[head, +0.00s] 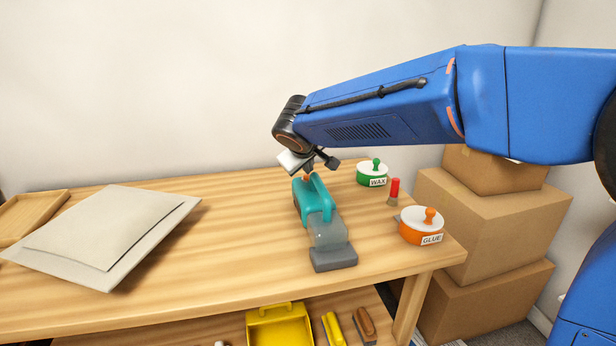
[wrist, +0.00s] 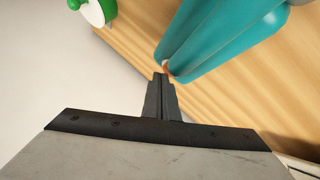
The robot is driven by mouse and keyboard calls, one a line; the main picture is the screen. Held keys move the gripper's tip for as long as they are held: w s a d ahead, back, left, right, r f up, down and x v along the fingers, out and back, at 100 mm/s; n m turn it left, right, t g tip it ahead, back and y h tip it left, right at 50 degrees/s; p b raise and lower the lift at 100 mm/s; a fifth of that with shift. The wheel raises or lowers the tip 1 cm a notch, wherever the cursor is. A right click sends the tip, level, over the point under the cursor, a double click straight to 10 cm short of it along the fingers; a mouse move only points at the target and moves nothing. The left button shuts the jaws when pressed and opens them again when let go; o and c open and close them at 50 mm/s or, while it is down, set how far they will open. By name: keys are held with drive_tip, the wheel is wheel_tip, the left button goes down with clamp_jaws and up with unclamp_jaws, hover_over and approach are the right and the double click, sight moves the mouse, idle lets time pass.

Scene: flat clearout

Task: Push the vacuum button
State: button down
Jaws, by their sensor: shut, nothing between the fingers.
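A handheld vacuum (head: 314,204) with a teal body, a clear dust cup and a grey nozzle lies on the wooden table. In the head view an orange-red button (head: 307,178) shows at its back end, by the handle. My gripper (head: 308,173) is right above that end, pointing down. In the wrist view my gripper (wrist: 162,76) is shut and empty, its fingertips at the teal body (wrist: 215,38). A small orange bit of the button (wrist: 166,68) shows by the tips, mostly hidden. I cannot tell whether the tips touch it.
A green WAX pot (head: 372,174), a small red-topped item (head: 394,190) and an orange GLUE pot (head: 421,226) stand to the right. Grey sheets (head: 105,235) and a wooden tray (head: 30,214) lie left. Cardboard boxes (head: 492,215) stand beside the table. A yellow bin (head: 279,326) is below.

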sight(308, 181)
drive_tip(key=shift+f, duration=0.3)
idle(0.4)
drive_tip(key=shift+r, duration=0.9)
wheel_tip(308, 181, up, 6)
idle(0.6)
